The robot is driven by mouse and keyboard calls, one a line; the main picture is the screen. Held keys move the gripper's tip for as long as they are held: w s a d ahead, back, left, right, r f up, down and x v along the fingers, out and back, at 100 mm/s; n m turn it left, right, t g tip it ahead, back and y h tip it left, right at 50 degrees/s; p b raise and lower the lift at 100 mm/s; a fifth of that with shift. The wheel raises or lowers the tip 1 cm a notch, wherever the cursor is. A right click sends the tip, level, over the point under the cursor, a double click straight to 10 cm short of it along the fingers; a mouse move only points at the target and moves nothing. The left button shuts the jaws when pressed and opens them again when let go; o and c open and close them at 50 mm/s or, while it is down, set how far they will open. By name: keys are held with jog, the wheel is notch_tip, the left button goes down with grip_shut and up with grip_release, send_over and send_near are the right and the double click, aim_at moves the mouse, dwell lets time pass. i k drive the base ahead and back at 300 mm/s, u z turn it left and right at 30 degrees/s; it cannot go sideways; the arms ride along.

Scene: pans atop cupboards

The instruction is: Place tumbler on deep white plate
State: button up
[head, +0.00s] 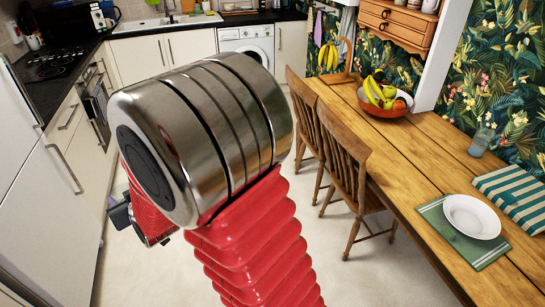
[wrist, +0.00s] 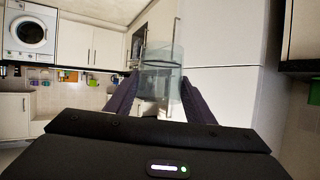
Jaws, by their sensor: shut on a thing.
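In the wrist view my gripper (wrist: 160,98) is shut on a clear glass tumbler (wrist: 162,70), which sits between the two dark fingers. In the head view only a dark part of my gripper (head: 120,213) shows at the left, behind my arm; the tumbler is hidden there. The white plate (head: 472,216) lies on a green placemat (head: 460,238) on the wooden table, at the right of the head view. It looks empty. My gripper is well to the left of it, away from the table.
On the table (head: 400,165) stand a fruit bowl (head: 380,108), another clear glass vessel (head: 483,140) and a striped cloth (head: 515,192) beside the plate. Two wooden chairs (head: 343,160) stand along its near side. White cupboards (head: 65,135) line the left. Pale floor lies between.

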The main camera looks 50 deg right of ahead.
aim_at(468, 221)
jog(key=u, duration=0.25)
jog(key=i, duration=0.45)
jog(key=z, duration=3.15)
jog(key=i, duration=0.95)
jog(key=z, duration=0.05)
